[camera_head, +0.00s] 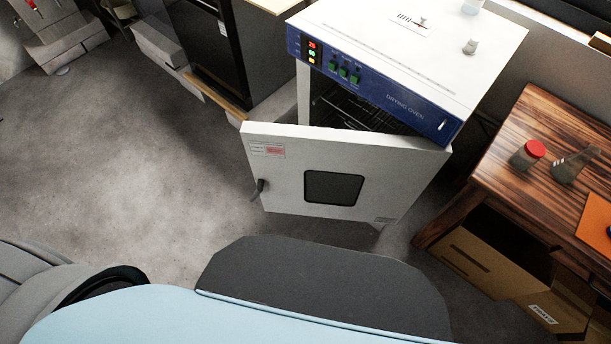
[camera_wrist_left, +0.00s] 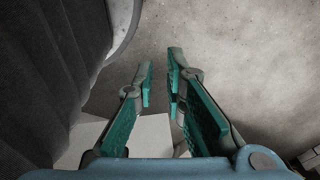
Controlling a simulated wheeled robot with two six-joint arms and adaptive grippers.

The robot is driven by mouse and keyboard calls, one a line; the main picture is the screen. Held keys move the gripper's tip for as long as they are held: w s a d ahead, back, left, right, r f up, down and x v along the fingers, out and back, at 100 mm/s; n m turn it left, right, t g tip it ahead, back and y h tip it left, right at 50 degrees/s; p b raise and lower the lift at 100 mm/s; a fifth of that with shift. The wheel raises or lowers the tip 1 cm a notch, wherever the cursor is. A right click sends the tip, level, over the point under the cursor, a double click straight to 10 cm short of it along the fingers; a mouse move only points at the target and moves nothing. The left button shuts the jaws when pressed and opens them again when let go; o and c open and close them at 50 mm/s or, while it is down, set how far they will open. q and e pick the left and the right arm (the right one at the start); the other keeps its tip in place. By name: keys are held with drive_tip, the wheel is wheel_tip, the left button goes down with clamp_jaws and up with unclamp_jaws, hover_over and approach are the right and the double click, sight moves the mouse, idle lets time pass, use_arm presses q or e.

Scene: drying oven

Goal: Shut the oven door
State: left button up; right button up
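The drying oven (camera_head: 420,50) is a white box with a blue front panel, at the upper right of the head view. Its white door (camera_head: 285,180) stands partly open, swung out from the right side towards me. The door has a dark window (camera_head: 333,188) and a dark handle (camera_head: 258,189) at its left edge. Wire racks show in the gap above the door. My left gripper (camera_wrist_left: 160,82) is in the left wrist view only, its fingers apart with bare floor between them. It is empty and touches nothing I can see. My right gripper is not in view.
A wooden table (camera_head: 510,125) with a red-capped jar (camera_head: 527,154) and a glass flask (camera_head: 573,165) stands right of the oven. A cardboard box (camera_head: 500,275) is below it. A dark cabinet (camera_head: 215,45) stands behind left. The floor (camera_head: 150,150) left of the door is clear.

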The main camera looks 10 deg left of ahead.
use_arm(q)
drive_tip(key=shift+w+a+f, duration=0.1)
drive_tip(key=shift+a+f, duration=0.05)
drive_tip(key=shift+f, duration=0.05)
clamp_jaws()
drive_tip(key=m+t+b, duration=1.7)
drive_tip(key=b, duration=1.8)
approach(251, 150)
drive_tip(key=shift+y, duration=0.4)
drive_tip(key=w, duration=0.6)
drive_tip(key=shift+w, duration=0.5)
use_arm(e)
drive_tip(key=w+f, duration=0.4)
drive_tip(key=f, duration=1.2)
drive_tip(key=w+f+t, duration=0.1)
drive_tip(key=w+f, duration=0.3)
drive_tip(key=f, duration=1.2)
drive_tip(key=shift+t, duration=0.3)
use_arm(q)
drive_tip(key=shift+w+r, duration=0.1)
drive_tip(key=shift+r, duration=0.05)
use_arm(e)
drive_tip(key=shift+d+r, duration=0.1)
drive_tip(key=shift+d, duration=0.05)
